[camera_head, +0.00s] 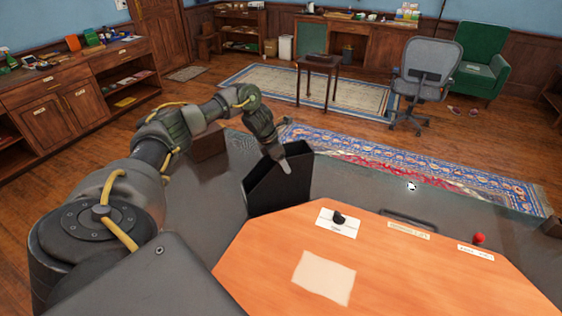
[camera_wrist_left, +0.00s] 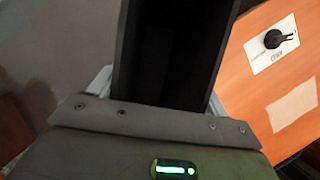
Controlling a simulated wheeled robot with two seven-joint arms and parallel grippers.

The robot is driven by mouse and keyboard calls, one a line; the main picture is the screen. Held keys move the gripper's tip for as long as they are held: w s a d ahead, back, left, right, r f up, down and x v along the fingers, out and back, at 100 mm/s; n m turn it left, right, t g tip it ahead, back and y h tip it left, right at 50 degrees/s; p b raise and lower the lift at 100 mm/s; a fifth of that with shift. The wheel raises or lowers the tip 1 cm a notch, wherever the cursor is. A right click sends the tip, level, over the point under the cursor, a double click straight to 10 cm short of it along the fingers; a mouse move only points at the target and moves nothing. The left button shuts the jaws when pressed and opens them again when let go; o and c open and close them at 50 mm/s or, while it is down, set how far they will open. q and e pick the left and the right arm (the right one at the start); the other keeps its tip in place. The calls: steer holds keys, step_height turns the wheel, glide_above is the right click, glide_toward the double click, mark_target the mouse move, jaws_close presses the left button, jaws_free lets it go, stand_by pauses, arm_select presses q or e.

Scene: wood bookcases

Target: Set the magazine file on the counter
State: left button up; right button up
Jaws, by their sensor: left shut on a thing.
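The magazine file (camera_head: 262,190) is a black open-topped box, roughly upright, in the middle of the head view. My left gripper (camera_head: 284,164) is shut on its upper part. In the left wrist view the file (camera_wrist_left: 165,55) stands dark between my two fingers. Its lower end meets the edge of the orange panel in the picture, and I cannot tell whether it touches anything below. A wooden cabinet with a counter-like top (camera_head: 45,83) runs along the left wall. I cannot tell whether this is the named counter. My right gripper is not in view.
An orange panel (camera_head: 390,270) with labels, a paper sheet (camera_head: 325,278), a black knob (camera_head: 339,218) and a red ball (camera_head: 480,238) fills the front. A dark grey surface (camera_head: 350,190) lies beyond it, mostly bare. A grey chair (camera_head: 428,62) and small table (camera_head: 318,62) stand farther back.

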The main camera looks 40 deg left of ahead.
arm_select(q)
steer(key=c, duration=0.5)
steer(key=shift+r, duration=0.1)
